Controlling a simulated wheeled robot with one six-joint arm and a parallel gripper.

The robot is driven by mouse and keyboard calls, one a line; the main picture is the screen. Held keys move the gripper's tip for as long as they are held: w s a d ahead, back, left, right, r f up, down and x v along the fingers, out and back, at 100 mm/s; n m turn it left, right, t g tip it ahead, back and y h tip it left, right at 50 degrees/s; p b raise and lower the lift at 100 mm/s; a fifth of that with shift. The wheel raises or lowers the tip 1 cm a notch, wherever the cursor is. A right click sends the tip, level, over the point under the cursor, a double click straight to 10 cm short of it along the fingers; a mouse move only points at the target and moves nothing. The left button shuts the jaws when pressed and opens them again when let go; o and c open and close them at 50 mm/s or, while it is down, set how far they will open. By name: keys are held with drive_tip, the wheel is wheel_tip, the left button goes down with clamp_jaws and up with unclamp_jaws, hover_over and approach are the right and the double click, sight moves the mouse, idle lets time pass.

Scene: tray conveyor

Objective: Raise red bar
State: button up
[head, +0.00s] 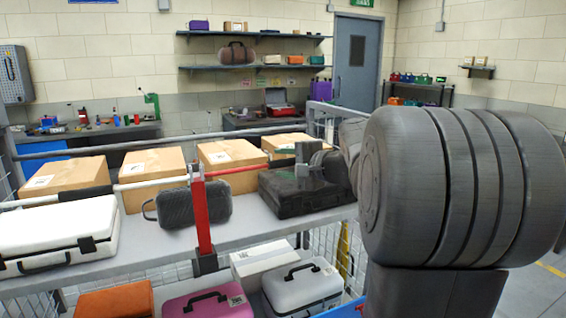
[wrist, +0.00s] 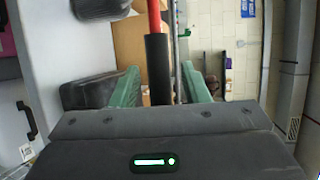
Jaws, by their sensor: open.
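The red bar (head: 246,169) lies roughly level above the front of the grey shelf. In the wrist view the red bar (wrist: 154,17) ends in a black grip (wrist: 157,68). My gripper (head: 303,167) is at this right end. In the wrist view its green fingers (wrist: 161,76) are open, one on each side of the black grip, with visible gaps. Whether the grip is fully between the fingertips is hard to judge.
Several cardboard boxes (head: 153,170) stand behind the bar. More cases sit on the lower level.

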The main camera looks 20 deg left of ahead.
drive_tip(key=shift+x, duration=0.8)
clamp_jaws()
drive_tip(key=shift+r, duration=0.1)
